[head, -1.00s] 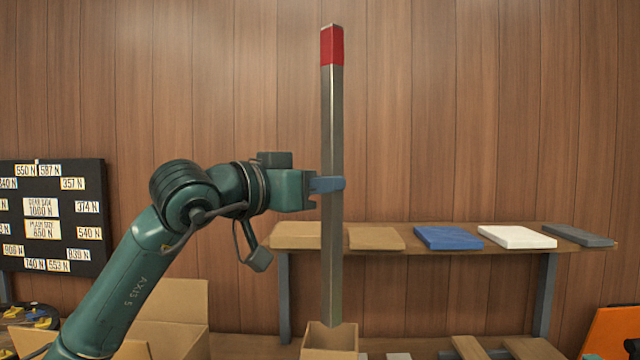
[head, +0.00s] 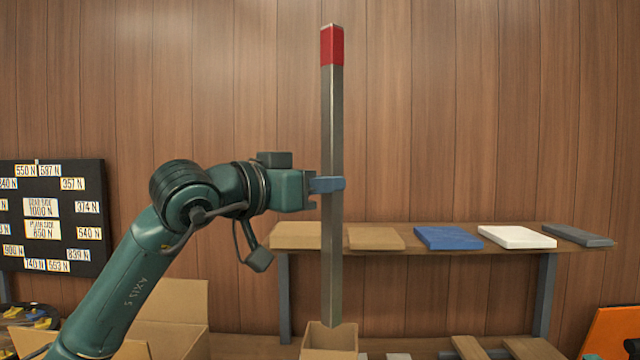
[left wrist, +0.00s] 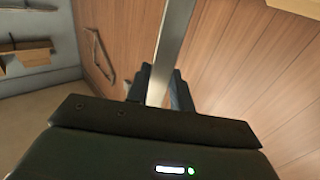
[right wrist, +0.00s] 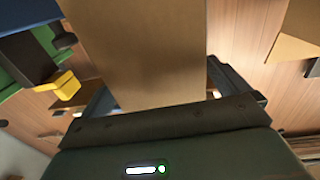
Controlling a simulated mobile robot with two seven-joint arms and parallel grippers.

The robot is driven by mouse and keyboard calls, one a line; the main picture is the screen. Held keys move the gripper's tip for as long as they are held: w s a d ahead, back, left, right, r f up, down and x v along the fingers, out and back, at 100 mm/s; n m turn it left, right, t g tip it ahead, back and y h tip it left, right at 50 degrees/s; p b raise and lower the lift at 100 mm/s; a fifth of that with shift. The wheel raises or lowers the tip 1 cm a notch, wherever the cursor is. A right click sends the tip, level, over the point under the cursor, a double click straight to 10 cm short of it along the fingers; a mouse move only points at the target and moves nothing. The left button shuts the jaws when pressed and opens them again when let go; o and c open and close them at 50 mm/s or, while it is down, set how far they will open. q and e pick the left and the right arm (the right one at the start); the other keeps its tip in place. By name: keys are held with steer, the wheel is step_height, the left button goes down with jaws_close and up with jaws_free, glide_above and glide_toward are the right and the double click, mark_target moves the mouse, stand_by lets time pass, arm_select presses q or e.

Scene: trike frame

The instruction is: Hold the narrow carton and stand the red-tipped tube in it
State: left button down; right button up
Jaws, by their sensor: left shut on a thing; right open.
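The long grey tube (head: 332,120) with a red tip (head: 332,46) stands upright in the head view, red end up. My left gripper (head: 328,184) is shut around its middle; the grey shaft (left wrist: 175,40) also runs between its fingers in the left wrist view. The narrow carton (head: 330,341) is at the bottom of the head view, top open. The tube's lower end shows at the carton's opening; I cannot tell whether it is inside. In the right wrist view my right gripper (right wrist: 157,86) is open, with a cardboard face (right wrist: 140,45), likely the carton, between its fingers.
A shelf (head: 420,250) behind holds several flat pieces, including a blue one (head: 447,238) and a white one (head: 517,237). A larger open box (head: 170,305) stands left of the carton. A black label board (head: 50,215) is at far left, an orange item (head: 612,330) at far right.

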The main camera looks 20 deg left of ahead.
mark_target(325, 303)
arm_select(q)
steer(key=shift+r, duration=0.1)
arm_select(e)
steer(key=shift+x, duration=1.55)
steer(key=c, duration=1.7)
arm_select(q)
steer(key=shift+f, duration=9.15)
steer(key=c, duration=0.6)
jaws_free()
steer(key=shift+f, duration=0.1)
steer(key=shift+s, duration=0.1)
